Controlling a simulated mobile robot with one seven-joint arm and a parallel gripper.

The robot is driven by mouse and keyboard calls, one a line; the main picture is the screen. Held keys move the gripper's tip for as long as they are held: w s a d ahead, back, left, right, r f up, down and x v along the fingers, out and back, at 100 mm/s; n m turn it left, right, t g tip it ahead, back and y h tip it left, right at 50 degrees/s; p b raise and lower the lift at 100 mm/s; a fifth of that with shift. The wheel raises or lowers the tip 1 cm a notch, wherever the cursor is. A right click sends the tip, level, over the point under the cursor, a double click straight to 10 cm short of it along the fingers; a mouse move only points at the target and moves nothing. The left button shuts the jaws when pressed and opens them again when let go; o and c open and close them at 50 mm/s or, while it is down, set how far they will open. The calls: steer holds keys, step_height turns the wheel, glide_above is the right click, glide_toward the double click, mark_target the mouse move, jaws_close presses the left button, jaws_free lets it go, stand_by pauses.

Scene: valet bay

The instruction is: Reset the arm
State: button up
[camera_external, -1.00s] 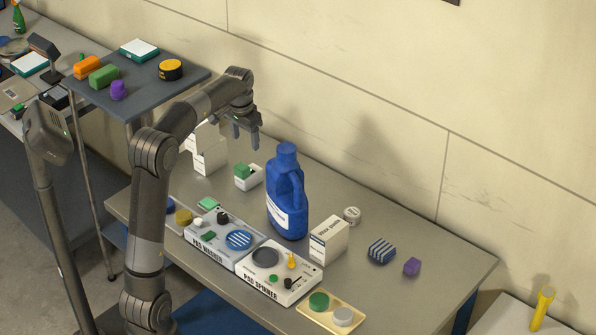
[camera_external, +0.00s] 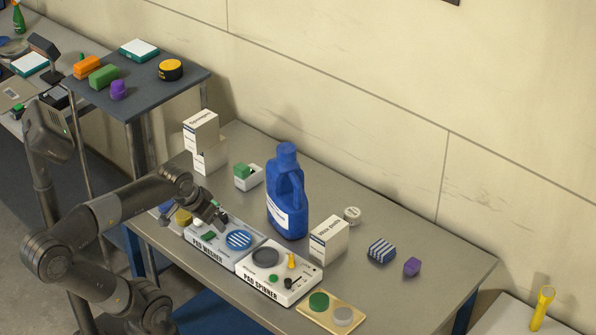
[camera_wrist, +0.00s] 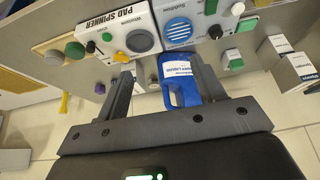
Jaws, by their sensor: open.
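My gripper (camera_external: 213,214) is open and empty. In the external view it hangs low over the left end of the pad washer (camera_external: 232,248), partly hiding that end; I cannot tell whether it touches anything. My arm is folded low at the left, its elbow beyond the table's front edge. In the wrist view my gripper (camera_wrist: 160,78) shows two spread fingers. The blue jug (camera_wrist: 179,76) appears between and beyond them, not gripped. In the external view the jug (camera_external: 287,200) stands upright behind the two machines.
The pad spinner (camera_external: 279,274) sits right of the washer, with a wax pads box (camera_external: 328,239) behind it. White boxes (camera_external: 202,130) stand at the back left. A striped block (camera_external: 381,251) and purple block (camera_external: 412,267) lie right. A raised grey shelf (camera_external: 145,95) stands left.

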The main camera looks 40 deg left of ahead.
steer(key=shift+s+d+f, duration=0.2)
steer(key=shift+s+f, duration=0.5)
steer(key=shift+s, duration=0.1)
